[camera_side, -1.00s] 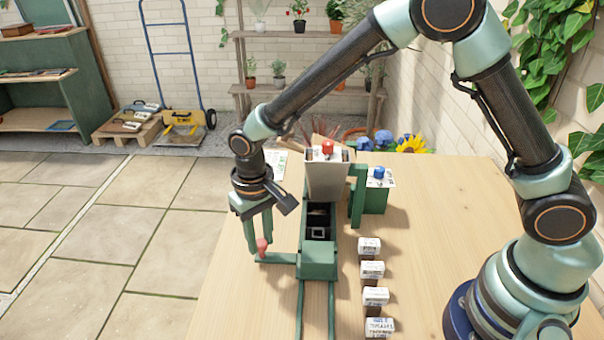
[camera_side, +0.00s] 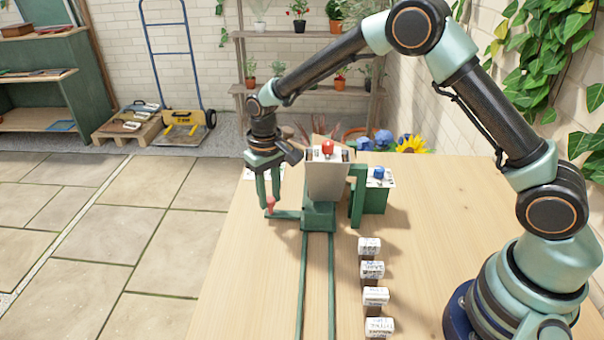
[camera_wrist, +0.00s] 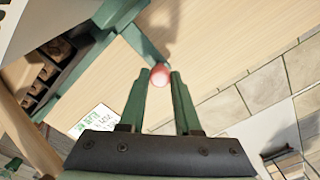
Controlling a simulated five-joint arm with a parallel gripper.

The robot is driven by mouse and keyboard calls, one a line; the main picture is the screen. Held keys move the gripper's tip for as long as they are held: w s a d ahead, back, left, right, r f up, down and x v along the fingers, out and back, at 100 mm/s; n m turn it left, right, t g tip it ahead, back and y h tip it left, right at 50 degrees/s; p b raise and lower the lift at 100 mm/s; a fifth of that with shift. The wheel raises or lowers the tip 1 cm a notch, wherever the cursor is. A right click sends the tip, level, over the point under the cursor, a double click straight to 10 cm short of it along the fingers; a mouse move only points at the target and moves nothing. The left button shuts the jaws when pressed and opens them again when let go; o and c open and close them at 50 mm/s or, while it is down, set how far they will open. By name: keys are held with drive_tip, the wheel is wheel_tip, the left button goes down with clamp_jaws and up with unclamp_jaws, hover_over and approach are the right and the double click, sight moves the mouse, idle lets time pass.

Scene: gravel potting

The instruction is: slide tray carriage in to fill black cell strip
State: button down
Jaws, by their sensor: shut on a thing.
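The green tray carriage (camera_side: 319,216) sits on its two rails (camera_side: 304,280), with its front block at the foot of the grey hopper (camera_side: 327,182). A side arm runs left from it to a red knob (camera_side: 270,206). My gripper (camera_side: 269,200) is shut on that knob; the wrist view shows the knob (camera_wrist: 159,76) between the fingertips (camera_wrist: 160,84). The black cell strip (camera_wrist: 62,62) shows at the left of the wrist view, with brown material in several cells. The hopper and carriage hide it in the side view.
A green box with a blue button (camera_side: 378,172) stands right of the hopper, which has a red button (camera_side: 327,147) on top. Several white-topped labelled blocks (camera_side: 372,270) line the right of the rails. A printed card (camera_wrist: 93,120) lies nearby. The table left of the rails is clear.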

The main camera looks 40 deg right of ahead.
drive_tip(key=shift+r, duration=0.1)
drive_tip(key=c, duration=0.6)
unclamp_jaws()
wheel_tip(320, 180, up, 12)
